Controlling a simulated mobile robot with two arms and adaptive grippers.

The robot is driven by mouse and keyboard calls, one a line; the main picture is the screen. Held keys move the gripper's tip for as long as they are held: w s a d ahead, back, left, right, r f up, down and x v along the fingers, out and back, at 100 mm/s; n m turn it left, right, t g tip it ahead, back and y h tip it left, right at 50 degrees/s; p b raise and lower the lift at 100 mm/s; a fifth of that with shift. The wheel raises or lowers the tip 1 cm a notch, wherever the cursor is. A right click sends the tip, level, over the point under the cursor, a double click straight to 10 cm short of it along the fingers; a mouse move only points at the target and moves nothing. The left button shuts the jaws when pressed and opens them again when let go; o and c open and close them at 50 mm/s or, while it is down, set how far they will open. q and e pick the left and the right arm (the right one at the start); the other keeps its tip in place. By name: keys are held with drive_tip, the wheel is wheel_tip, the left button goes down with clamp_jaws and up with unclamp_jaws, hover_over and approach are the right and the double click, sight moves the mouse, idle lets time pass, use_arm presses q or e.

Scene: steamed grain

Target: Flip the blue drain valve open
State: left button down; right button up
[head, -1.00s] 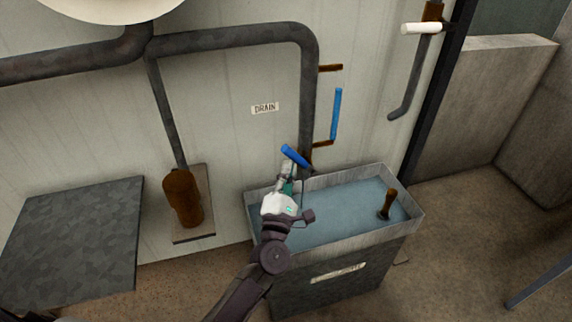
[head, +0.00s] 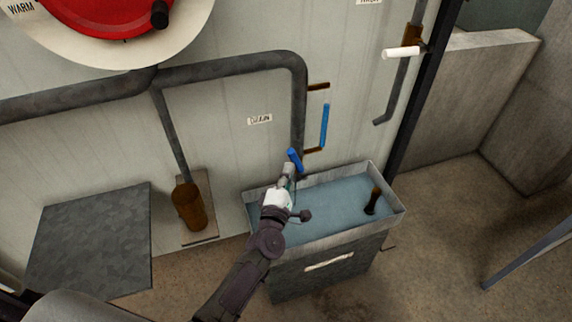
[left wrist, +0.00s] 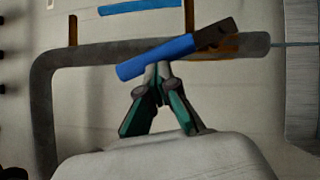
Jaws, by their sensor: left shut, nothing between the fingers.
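The blue drain valve handle (head: 295,159) sits at the lower end of the grey vertical pipe, above the tub, and slants steeply in the head view. In the left wrist view the blue handle (left wrist: 155,57) lies across in front of the fingers, with its right end on a dark brown fitting (left wrist: 218,37). My left gripper (head: 290,171) is shut and empty, just below the handle. In the left wrist view the fingertips (left wrist: 157,68) are together at the handle's lower edge, seemingly touching it. My right gripper is not in view.
A metal tub (head: 345,243) of bluish liquid stands below the pipe, with a brown-handled tool (head: 373,201) in it. A blue upright tube (head: 325,125) on brown brackets is right of the pipe. A "DRAIN" label (head: 260,119) is on the wall. A red wheel (head: 110,15) is upper left.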

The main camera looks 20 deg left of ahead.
use_arm(q)
drive_tip(key=r+p, duration=0.1)
drive_tip(key=p, duration=0.1)
drive_tip(key=w+d+r+m+p, duration=0.1)
drive_tip(key=p, duration=0.1)
drive_tip(key=shift+d+g, duration=0.2)
drive_tip(key=shift+g, duration=0.2)
drive_tip(key=shift+w+d+f+m, duration=0.15)
drive_tip(key=shift+w+d+m, duration=0.05)
drive_tip(key=shift+m, duration=0.1)
drive_tip(key=shift+d, duration=0.1)
drive_tip(key=shift+w, duration=0.15)
